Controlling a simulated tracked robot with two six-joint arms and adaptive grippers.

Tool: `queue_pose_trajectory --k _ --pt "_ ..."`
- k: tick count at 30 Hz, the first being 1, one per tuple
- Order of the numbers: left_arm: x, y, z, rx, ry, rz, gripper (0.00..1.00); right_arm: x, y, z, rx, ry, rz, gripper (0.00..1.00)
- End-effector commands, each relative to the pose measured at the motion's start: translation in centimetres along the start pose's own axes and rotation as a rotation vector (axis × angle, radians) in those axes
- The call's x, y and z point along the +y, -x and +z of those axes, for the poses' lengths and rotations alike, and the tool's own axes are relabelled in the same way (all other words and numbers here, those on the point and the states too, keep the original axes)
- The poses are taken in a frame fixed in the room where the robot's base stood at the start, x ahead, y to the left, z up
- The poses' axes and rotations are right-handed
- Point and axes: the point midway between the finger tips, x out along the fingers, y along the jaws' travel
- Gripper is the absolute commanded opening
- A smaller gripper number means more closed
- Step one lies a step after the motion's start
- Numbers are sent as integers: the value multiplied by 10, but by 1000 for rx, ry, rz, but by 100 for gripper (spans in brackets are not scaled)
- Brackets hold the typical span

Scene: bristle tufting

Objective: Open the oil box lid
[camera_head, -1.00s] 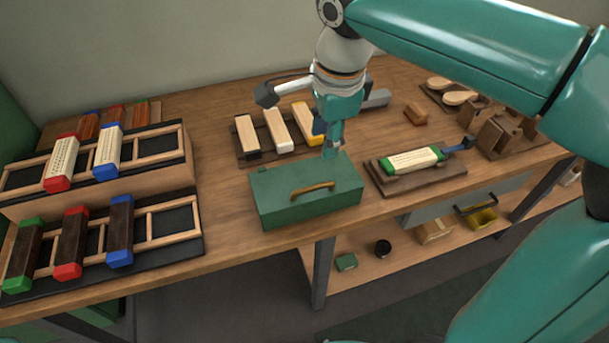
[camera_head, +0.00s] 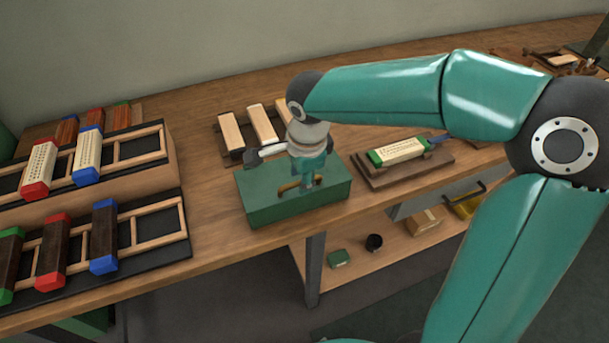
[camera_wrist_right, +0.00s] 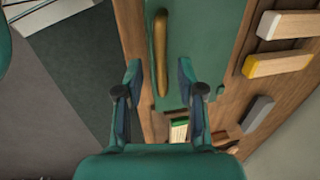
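The oil box is a green box (camera_head: 262,208) with a shut lid, standing near the front edge of the table. Its brass handle (camera_head: 287,187) lies on top of the lid, partly hidden by my right gripper (camera_head: 310,183). In the right wrist view, the box (camera_wrist_right: 208,40) and the handle (camera_wrist_right: 160,45) are close up. There my right gripper (camera_wrist_right: 159,72) is open, with one finger on each side of the handle's line. A gap shows on both sides; contact is not visible. My left gripper is in neither current view.
Wooden blocks (camera_head: 231,132) stand on a rack behind the box. A green-ended brush (camera_head: 400,151) lies on a wooden board to the right. Racks with colour-ended brushes (camera_head: 103,238) fill the left side. A lower shelf (camera_head: 372,262) holds small items.

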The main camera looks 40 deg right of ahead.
Motion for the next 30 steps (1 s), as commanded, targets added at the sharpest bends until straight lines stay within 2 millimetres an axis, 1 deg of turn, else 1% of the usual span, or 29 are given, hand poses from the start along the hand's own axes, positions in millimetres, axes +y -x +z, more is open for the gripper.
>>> queue_pose_trajectory --k 3,11,14,18,27,28,30 --pt "0 0 0 0 0 0 40 0 -6 0 0 0 2 38" --pt "0 0 0 0 0 0 40 0 -6 0 0 1 1 38" --pt "0 0 0 0 0 0 40 0 -6 1 0 1 1 23" --pt "0 0 0 0 0 0 40 0 -6 1 -1 1 1 0" --pt "0 0 0 0 0 0 40 1 -6 1 0 1 4 0" --pt "-1 0 0 1 2 0 40 -1 -6 -9 1 -5 3 0" --pt "0 0 0 0 0 0 40 0 -6 -4 2 1 5 0"
